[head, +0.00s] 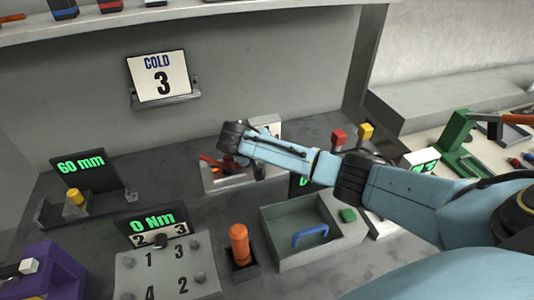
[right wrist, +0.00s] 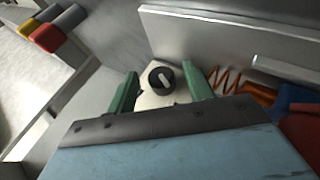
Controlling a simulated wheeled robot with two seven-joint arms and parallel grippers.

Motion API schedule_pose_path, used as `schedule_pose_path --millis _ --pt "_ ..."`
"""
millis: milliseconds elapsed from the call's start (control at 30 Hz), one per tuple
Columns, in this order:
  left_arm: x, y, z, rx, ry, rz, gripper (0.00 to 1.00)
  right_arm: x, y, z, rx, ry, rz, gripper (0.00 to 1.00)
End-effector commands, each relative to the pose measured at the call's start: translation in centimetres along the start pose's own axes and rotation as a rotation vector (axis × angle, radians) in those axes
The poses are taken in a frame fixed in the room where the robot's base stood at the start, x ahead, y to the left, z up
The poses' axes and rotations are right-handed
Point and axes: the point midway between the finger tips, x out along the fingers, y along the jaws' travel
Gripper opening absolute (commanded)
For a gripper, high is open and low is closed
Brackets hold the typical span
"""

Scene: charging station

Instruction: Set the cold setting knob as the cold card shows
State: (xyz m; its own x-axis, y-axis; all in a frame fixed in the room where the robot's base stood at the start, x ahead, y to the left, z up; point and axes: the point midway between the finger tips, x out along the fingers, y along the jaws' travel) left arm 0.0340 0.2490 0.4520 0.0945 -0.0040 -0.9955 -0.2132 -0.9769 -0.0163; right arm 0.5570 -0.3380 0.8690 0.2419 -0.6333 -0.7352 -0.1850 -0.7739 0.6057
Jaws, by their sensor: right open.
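In the right wrist view a round black knob (right wrist: 161,80) with a pale pointer line sits on a white plate (right wrist: 155,98). The plate's markings are too small or covered to read. My right gripper (right wrist: 162,74) is open, with one green finger on each side of the knob; contact cannot be told. In the head view my right arm covers the knob, and the fingers are hidden behind the wrist. My left gripper is not in view.
A red lever (head: 214,160) is close to my right wrist. An orange spring (right wrist: 226,80) lies right of the gripper in the wrist view. A grey tray (head: 283,265) with a blue handle, an orange cylinder (head: 239,244) and a numbered plate (head: 165,265) stand nearer.

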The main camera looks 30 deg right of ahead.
Motion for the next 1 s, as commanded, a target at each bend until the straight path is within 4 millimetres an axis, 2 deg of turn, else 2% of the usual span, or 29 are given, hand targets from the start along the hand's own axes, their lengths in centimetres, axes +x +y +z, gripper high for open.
schedule_pose_path --millis 167,500,1000 --pt "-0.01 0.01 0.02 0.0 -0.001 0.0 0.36 -0.01 0.02 -0.01 0.0 0.0 0.0 0.52" --pt "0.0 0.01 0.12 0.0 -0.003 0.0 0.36 -0.03 0.02 0.0 0.0 0.0 0.0 0.09" --pt "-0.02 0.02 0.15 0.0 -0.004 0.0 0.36 -0.03 0.03 0.01 0.0 -0.001 0.0 0.08"
